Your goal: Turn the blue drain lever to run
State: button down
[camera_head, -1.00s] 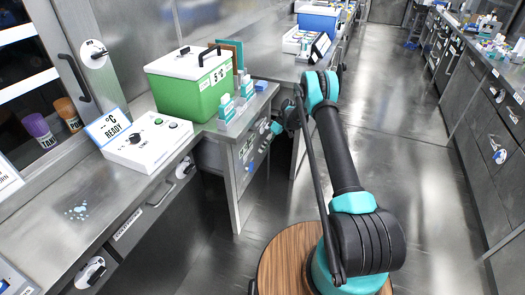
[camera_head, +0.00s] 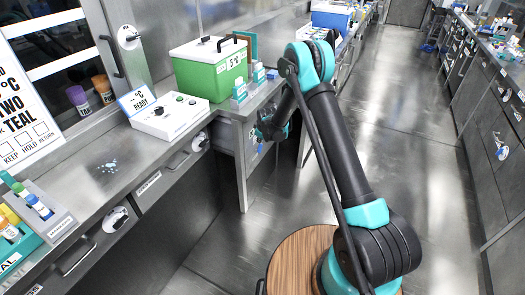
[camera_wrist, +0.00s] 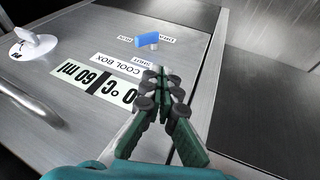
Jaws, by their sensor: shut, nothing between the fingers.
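The blue drain lever (camera_wrist: 147,41) shows in the wrist view on a grey metal front. It is a short blue bar on a pale stub, lying nearly crosswise in the picture. Printed labels beside it (camera_wrist: 142,61) appear upside down; one reads SHUT. My gripper (camera_wrist: 160,76) is shut and empty. Its fingertips are a little below the lever in the picture, apart from it. In the head view my gripper (camera_head: 268,130) is in front of the cabinet below the green cool box (camera_head: 209,72), and a small blue patch shows just below it.
A white round knob (camera_wrist: 32,46) and a bar handle are at left in the wrist view. The control box marked READY (camera_head: 168,117) stands on the steel bench (camera_head: 90,190). Open floor (camera_head: 420,150) lies to the right of my arm.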

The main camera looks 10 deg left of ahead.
send_near(260, 148)
notch_tip(260, 148, down, 4)
jog(key=a, duration=0.2)
jog(key=shift+w+d+f, duration=0.25)
jog(key=shift+w+f, duration=0.15)
jog(key=shift+w, duration=0.25)
jog(key=shift+w+d+f, duration=0.15)
jog(key=shift+w+f, duration=0.2)
jog(key=shift+w, duration=0.25)
jog(key=shift+d, duration=0.1)
jog(key=shift+w+g, duration=0.15)
jog(key=shift+g, duration=0.15)
